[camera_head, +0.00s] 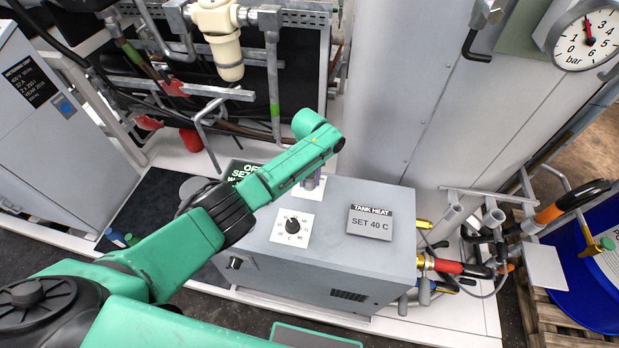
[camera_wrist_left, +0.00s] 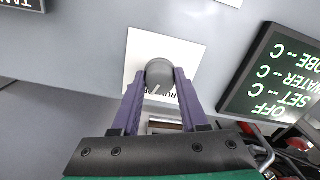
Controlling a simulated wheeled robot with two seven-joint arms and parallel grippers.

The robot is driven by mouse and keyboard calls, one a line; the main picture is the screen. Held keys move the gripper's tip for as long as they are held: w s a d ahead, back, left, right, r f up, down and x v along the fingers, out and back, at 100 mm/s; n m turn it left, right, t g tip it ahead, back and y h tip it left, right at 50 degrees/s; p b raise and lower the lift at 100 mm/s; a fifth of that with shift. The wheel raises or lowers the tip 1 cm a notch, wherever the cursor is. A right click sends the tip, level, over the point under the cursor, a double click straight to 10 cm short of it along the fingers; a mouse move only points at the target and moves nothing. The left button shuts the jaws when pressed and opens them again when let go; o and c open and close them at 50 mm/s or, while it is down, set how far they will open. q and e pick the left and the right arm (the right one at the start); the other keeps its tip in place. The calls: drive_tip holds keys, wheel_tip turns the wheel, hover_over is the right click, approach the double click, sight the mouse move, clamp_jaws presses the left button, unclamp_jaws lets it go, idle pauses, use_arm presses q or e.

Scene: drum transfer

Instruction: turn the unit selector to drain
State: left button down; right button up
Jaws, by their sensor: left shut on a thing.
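The unit selector is a round grey knob (camera_wrist_left: 159,72) with a white pointer line, on a white plate (camera_wrist_left: 135,62) in the left wrist view. My left gripper (camera_wrist_left: 160,82) has its two purple fingers on either side of the knob and is shut on it. The pointer line slants toward the lower left of that view. The plate's lettering is partly covered by the fingers, so the setting cannot be read. In the head view my left gripper (camera_head: 311,182) points down at the top of the grey cabinet (camera_head: 345,265) and hides the knob. My right gripper is not in view.
A black dial (camera_head: 293,225) and a "TANK HEAT, SET 40 C" label (camera_head: 368,223) share the cabinet top. A dark display (camera_wrist_left: 275,75) reading "OFF" stands close beside the selector. Pipes and valves (camera_head: 455,267) are at the cabinet's right; a blue drum (camera_head: 590,280) is farther right.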

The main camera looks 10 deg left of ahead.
use_arm(q)
drive_tip(key=shift+w+r+m, duration=0.1)
drive_tip(key=shift+m, duration=1)
drive_tip(key=shift+c, duration=2.2)
unclamp_jaws()
drive_tip(key=shift+r, duration=0.3)
wheel_tip(320, 180, up, 14)
drive_tip(key=b, duration=0.1)
